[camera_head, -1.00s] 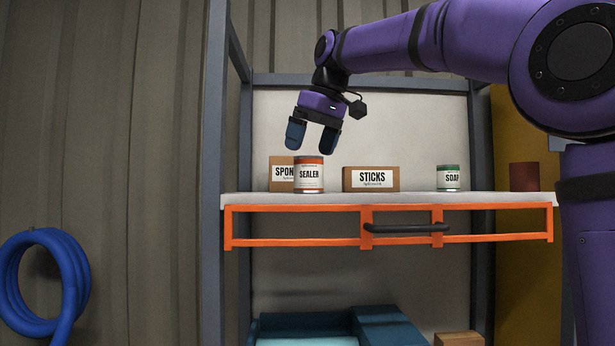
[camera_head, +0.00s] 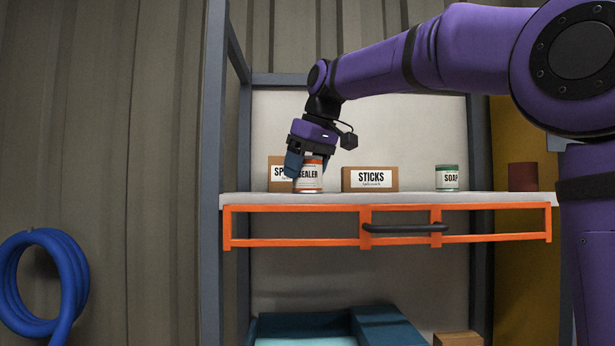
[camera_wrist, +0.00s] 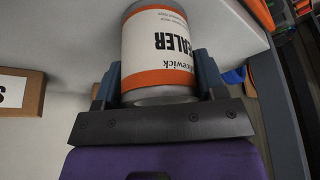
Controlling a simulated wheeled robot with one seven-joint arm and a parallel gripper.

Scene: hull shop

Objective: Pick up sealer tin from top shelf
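The sealer tin (camera_head: 310,178), white with orange bands, stands upright on the top shelf (camera_head: 400,198) near its left end. My gripper (camera_head: 306,166) is lowered over the tin from above, with a finger on either side of it. In the wrist view the tin (camera_wrist: 158,50) sits between the two fingers (camera_wrist: 160,82), its label upside down. The fingers are apart; a narrow gap seems to show beside the tin, and firm contact cannot be made out.
A box marked SPON (camera_head: 276,174) stands just behind and left of the tin. A STICKS box (camera_head: 370,179), a green-banded SOAP tin (camera_head: 447,178) and a dark red can (camera_head: 522,177) stand to the right. A grey post (camera_head: 212,150) rises at the left. An orange drawer front (camera_head: 290,242) hangs below.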

